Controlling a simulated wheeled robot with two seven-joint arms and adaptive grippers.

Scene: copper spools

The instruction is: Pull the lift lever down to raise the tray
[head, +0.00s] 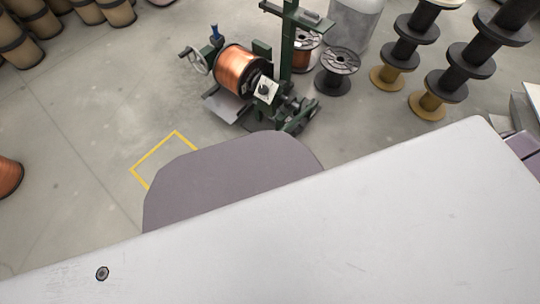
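A dark green machine (287,60) stands on the floor at the top middle. It holds a copper-wound spool (239,69) on its side. A flat grey plate (226,106) shows low under the spool; it may be the tray. A short handle with a blue knob (216,32) stands at the machine's left, near a grey handwheel (197,62). I cannot tell which part is the lift lever. Neither of my grippers is in view. A broad pale part close to the camera, which looks like my own body, hides the lower half.
Stacks of black spools (408,40) stand at the right. Brown drums (30,20) fill the top left. Yellow floor tape (153,152) marks clear floor at the left.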

